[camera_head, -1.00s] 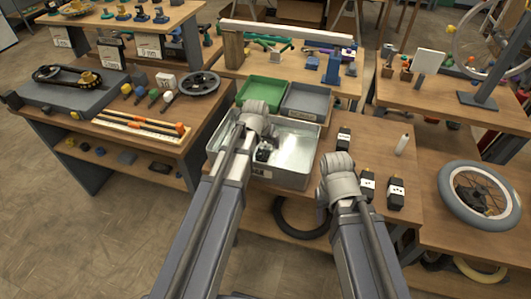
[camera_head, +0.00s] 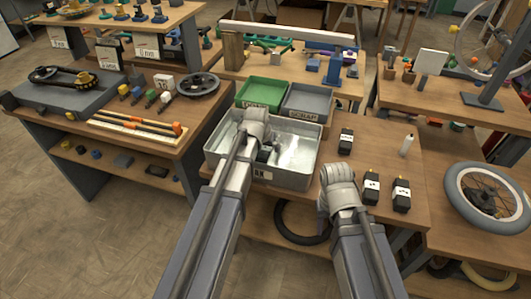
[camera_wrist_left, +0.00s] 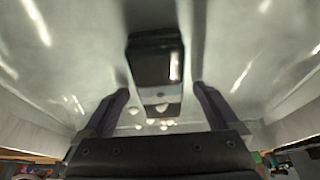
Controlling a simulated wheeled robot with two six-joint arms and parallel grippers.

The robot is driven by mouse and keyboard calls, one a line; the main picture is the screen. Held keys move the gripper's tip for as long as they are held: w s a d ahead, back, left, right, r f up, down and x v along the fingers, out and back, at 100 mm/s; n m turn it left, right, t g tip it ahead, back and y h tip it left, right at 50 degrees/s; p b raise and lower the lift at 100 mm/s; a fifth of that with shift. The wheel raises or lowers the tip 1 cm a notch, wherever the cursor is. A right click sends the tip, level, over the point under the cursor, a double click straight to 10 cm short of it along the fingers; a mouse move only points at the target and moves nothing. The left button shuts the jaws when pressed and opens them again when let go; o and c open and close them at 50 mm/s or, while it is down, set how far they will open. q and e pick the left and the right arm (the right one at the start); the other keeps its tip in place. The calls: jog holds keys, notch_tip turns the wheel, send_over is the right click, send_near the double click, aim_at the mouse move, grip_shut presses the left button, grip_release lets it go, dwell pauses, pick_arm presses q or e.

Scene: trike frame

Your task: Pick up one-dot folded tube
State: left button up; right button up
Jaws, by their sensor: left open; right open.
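A black folded tube (camera_wrist_left: 155,62) with a white band lies in the metal tray (camera_wrist_left: 60,60). One dark dot shows on the band in the left wrist view. My left gripper (camera_wrist_left: 160,105) is open, with one finger on each side of the tube's near end and a gap on both sides. In the head view, the left wrist hides most of the tube. My right gripper (camera_head: 336,178) is left of the black tubes on the table; its fingers are mostly hidden by its own wrist.
Three other black tubes with white bands, one at the back (camera_head: 346,141) and two in front (camera_head: 371,188) (camera_head: 401,195), stand on the table. Green (camera_head: 262,92) and grey (camera_head: 307,101) bins are behind the tray. A wheel (camera_head: 487,195) lies at right.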

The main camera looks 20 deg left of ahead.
pick_arm(q)
jog(key=shift+f, duration=0.2)
grip_shut()
dwell(0.6)
